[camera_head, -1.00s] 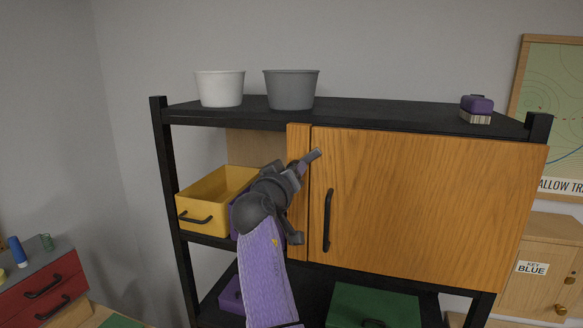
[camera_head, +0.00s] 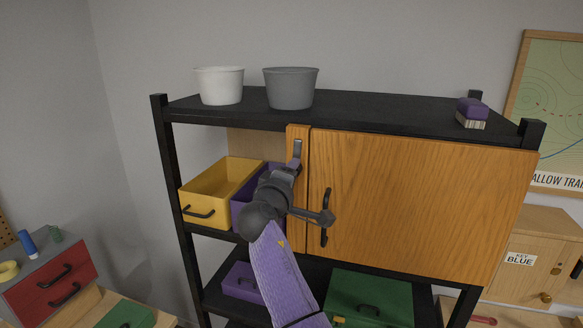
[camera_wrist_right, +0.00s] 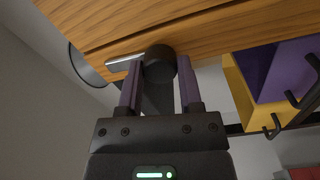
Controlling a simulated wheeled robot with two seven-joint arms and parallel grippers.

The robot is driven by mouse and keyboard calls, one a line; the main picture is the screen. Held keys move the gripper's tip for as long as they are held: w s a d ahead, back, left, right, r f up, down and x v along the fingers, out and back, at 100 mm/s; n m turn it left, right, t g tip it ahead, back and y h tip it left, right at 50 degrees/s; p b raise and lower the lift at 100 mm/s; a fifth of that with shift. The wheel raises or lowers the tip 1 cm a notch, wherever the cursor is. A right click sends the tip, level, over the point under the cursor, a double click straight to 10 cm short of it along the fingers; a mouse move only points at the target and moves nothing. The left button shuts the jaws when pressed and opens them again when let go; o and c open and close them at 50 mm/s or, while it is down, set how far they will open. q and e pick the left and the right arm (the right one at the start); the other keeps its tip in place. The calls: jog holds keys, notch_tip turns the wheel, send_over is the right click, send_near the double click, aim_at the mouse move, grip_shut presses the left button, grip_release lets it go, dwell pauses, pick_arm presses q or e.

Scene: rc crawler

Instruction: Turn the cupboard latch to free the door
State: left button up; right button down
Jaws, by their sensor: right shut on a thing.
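The orange wooden cupboard door (camera_head: 420,200) is closed, with a black vertical handle (camera_head: 325,240) near its left edge. The cupboard latch (camera_head: 297,148) is a grey bar on the wooden post (camera_head: 296,132) left of the door. It now stands nearly upright and appears clear of the seam. My right gripper (camera_head: 290,170) is at the latch. In the right wrist view the gripper (camera_wrist_right: 158,92) has its purple fingers either side of the latch's dark knob (camera_wrist_right: 159,68); a metal bar (camera_wrist_right: 125,62) sticks out left. Part of the latch is hidden by my gripper. My left gripper is out of view.
A yellow bin (camera_head: 215,188) and a purple bin (camera_head: 243,215) sit left of the post. A white bucket (camera_head: 219,87), a grey bucket (camera_head: 291,90) and a purple brush (camera_head: 472,113) stand on the shelf top. A green drawer (camera_head: 370,290) is below the door.

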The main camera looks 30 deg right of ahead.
jog(key=shift+n, duration=0.6)
jog(key=shift+c, duration=1.3)
grip_release()
jog(key=shift+a, duration=0.15)
jog(key=b+v, duration=0.3)
jog(key=v, duration=0.6)
jog(key=shift+s+a, duration=0.2)
jog(key=shift+s, duration=0.15)
jog(key=shift+f, duration=0.1)
